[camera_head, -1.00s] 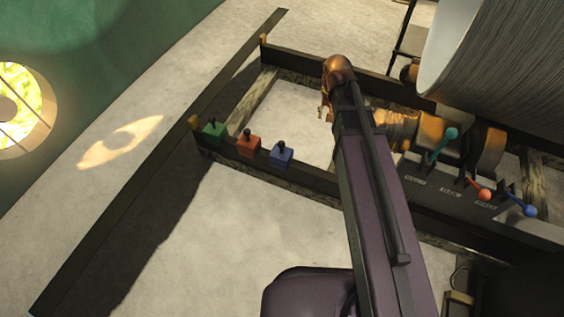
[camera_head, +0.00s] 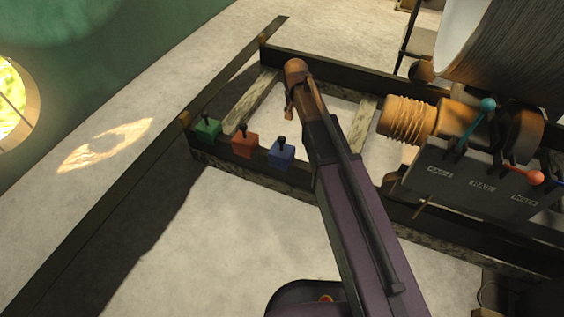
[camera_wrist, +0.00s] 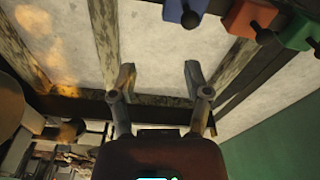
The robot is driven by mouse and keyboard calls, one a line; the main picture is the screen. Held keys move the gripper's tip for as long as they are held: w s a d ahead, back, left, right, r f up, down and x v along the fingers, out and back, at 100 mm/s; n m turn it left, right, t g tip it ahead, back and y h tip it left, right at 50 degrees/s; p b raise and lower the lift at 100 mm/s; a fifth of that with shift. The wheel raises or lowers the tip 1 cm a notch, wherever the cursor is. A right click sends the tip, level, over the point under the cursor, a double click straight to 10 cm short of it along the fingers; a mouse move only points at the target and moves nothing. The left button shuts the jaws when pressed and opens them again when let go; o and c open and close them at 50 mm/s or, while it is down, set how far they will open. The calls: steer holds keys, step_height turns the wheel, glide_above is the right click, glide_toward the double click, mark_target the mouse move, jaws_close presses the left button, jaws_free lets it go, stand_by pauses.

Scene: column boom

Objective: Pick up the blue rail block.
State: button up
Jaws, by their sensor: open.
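The blue rail block (camera_head: 281,156) sits on the near dark rail, with a black knob on top. It is the rightmost of three blocks in the head view. It also shows at the top edge of the wrist view (camera_wrist: 186,11), partly cut off. My gripper (camera_head: 289,112) hangs beyond the near rail, above and slightly right of the blue block in the head picture, apart from it. In the wrist view my gripper (camera_wrist: 158,77) has its two fingers spread, with nothing between them.
A red block (camera_head: 245,142) and a green block (camera_head: 208,130) sit left of the blue one on the same rail. A lever box (camera_head: 470,190) with coloured knobs and a large drum (camera_head: 500,45) stand at the right. Pale floor lies between the rails.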

steer(key=b, duration=0.6)
glide_toward(281, 137)
steer(key=shift+s+a+f+b, duration=0.1)
steer(key=shift+s+f+b, duration=0.1)
steer(key=shift+b, duration=0.1)
steer(key=shift+f, duration=0.1)
steer(key=f+b, duration=0.2)
steer(key=b, duration=0.1)
steer(key=f+b, duration=0.2)
steer(key=f, duration=0.1)
steer(key=w+f+b, duration=0.1)
steer(key=f+b, duration=0.2)
steer(key=shift+f+b, duration=0.2)
steer(key=shift+b, duration=0.1)
steer(key=shift+f, duration=0.1)
steer(key=shift+w+d+f+b, duration=0.15)
steer(key=shift+f+b, duration=1.1)
steer(key=shift+b, duration=0.05)
steer(key=shift+w+d+f+b, duration=0.15)
steer(key=shift+d+f+b, duration=0.05)
steer(key=shift+f+b, duration=1.05)
jaws_close()
